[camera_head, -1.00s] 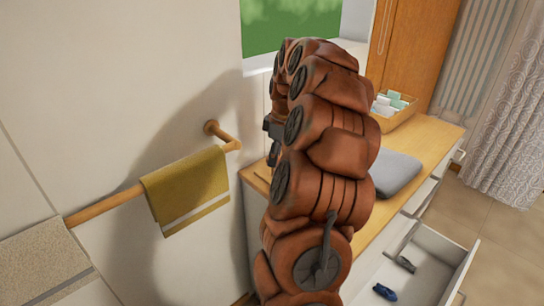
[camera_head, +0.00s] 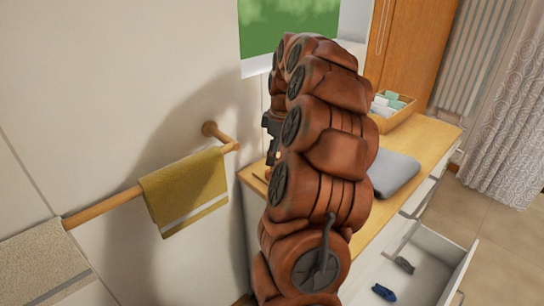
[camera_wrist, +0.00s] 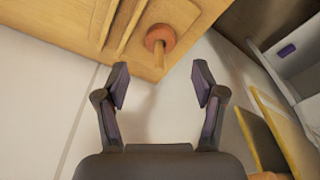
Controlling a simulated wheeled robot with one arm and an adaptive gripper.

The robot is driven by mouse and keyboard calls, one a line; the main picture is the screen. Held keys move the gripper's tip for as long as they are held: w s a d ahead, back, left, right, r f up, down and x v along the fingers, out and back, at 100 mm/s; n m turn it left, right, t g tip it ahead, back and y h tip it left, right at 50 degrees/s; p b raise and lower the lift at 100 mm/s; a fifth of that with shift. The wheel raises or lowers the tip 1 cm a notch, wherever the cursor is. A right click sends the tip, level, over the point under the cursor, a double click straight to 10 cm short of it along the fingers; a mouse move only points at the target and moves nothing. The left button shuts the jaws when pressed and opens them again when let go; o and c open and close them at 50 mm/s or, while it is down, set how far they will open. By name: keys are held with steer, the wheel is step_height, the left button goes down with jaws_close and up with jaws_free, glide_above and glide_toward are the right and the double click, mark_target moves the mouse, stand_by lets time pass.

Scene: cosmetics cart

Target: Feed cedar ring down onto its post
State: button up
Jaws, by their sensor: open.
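A reddish-brown ring (camera_wrist: 158,36) shows at the top of the wrist view, near the corner of a wooden top. A pale wooden post (camera_wrist: 159,56) sticks out from its middle toward the camera, and the ring appears to sit around the post low against the wood. My gripper (camera_wrist: 161,84) is open and empty, its two dark fingers spread, with the post's tip just beyond the gap between them. In the head view my gripper (camera_head: 271,140) is partly hidden behind my own arm, above the counter's left end. The ring cannot be made out there.
The wooden counter (camera_head: 432,142) holds a grey folded cloth (camera_head: 394,174) and a box of small items (camera_head: 391,108). An open drawer (camera_head: 425,262) below holds small dark blue things. A towel rail with a mustard towel (camera_head: 186,192) is on the wall at left.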

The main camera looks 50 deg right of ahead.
step_height(320, 180, up, 10)
steer(key=s, duration=0.1)
steer(key=shift+s+d+r, duration=0.15)
steer(key=shift+d+r, duration=0.1)
steer(key=shift+d, duration=0.2)
stand_by(0.8)
steer(key=s+a+r+m+g+p, duration=0.1)
steer(key=a+p, duration=0.2)
steer(key=a, duration=0.8)
steer(key=s+a+r+m+p, duration=0.1)
steer(key=a+r+p, duration=0.1)
steer(key=a, duration=0.9)
steer(key=s+a+f+m+g, duration=0.1)
steer(key=s+a+f, duration=0.4)
steer(key=s+a, duration=0.3)
steer(key=s+a+f+m+g, duration=0.1)
steer(key=s+a+f+m, duration=0.1)
steer(key=s+a+f, duration=0.4)
steer(key=s+a, duration=0.2)
steer(key=s, duration=0.3)
steer(key=shift+s+a+m+h, duration=0.2)
steer(key=shift+s+m+h, duration=0.1)
steer(key=shift+s+h, duration=0.1)
steer(key=shift+c, duration=0.3)
